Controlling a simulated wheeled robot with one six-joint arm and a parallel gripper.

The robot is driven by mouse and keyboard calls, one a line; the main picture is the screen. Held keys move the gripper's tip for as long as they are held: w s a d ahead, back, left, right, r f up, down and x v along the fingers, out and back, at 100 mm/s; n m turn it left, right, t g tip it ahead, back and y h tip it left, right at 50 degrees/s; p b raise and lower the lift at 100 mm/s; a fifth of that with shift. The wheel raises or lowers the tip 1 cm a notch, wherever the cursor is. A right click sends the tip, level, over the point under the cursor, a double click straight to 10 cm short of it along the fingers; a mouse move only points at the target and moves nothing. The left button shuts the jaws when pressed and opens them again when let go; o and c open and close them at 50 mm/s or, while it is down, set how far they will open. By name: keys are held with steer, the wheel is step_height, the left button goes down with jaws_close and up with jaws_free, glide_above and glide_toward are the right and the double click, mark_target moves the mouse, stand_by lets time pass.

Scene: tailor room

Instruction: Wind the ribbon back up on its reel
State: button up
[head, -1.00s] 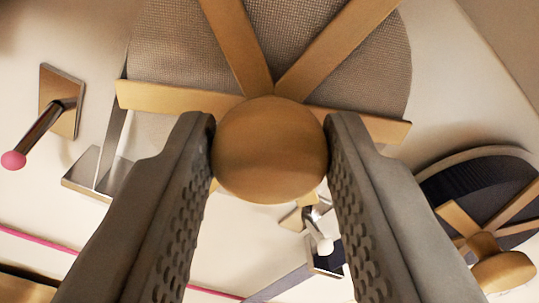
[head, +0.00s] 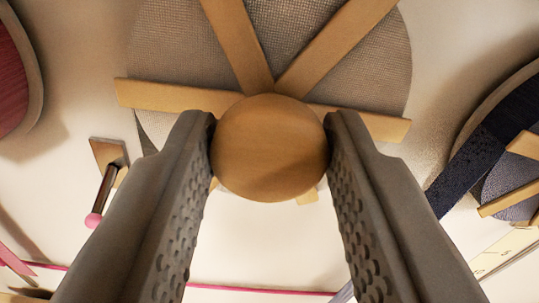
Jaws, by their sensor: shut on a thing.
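My gripper (head: 270,122) is shut on a round wooden knob (head: 270,160), one finger on each side. The knob sits at the middle of a reel with a grey woven face (head: 180,45) and wooden spokes (head: 238,45). The reel fills the upper middle of the picture, and my fingers hide part of its lower side. A small grey strip (head: 147,143) shows at the reel's lower left edge. I cannot tell whether it is the reel's loose ribbon, and its far end is hidden.
A reel with dark red winding (head: 10,75) is cut off at upper left. A navy reel with wooden spokes (head: 515,185) and a navy band (head: 485,150) stands at right. A pink-tipped peg (head: 107,185) juts out at left. A thin pink line (head: 260,290) runs along the bottom.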

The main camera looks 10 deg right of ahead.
steer(key=shift+f, duration=0.15)
steer(key=o, duration=1)
steer(key=shift+c, duration=0.2)
steer(key=shift+s, duration=0.1)
steer(key=shift+s, duration=0.3)
steer(key=s, duration=1.6)
steer(key=shift+s, duration=0.3)
steer(key=shift+s, duration=0.1)
